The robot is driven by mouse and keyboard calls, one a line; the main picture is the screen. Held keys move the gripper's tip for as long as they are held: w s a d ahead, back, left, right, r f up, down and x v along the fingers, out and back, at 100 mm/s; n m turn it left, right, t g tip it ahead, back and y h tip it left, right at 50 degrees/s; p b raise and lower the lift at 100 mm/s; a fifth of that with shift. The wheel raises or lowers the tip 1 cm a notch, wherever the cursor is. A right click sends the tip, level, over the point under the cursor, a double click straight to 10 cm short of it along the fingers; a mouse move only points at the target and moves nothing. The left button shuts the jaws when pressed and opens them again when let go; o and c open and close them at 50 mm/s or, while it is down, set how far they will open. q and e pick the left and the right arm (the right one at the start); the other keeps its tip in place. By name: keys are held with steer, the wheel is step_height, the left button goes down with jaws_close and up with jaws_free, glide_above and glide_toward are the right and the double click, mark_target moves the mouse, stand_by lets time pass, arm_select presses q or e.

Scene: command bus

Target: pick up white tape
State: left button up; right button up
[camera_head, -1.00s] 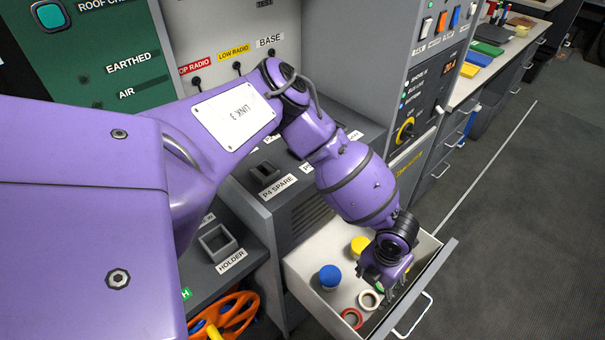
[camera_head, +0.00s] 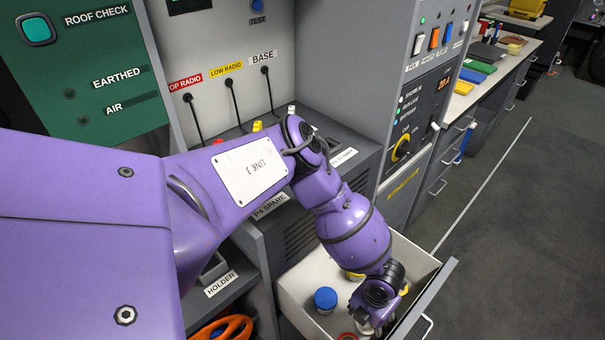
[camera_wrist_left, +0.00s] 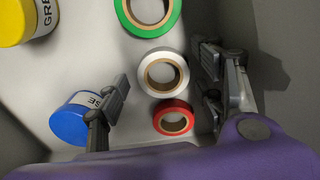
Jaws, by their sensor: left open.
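The white tape (camera_wrist_left: 162,52) is a ring with a brown core, lying flat on the drawer floor in the left wrist view, between a green tape (camera_wrist_left: 175,20) and a red tape (camera_wrist_left: 160,118). My left gripper (camera_wrist_left: 163,85) is open over it, one finger on each side; whether they touch it cannot be told. In the head view my left gripper (camera_head: 372,308) reaches down into the open drawer (camera_head: 300,275) and hides most of the tapes. My right gripper is not in view.
The drawer's front wall (camera_head: 425,300) is close to the gripper's right. The grey console holds switches and plugs.

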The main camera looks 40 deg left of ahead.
arm_select(q)
steer(key=c, duration=1.1)
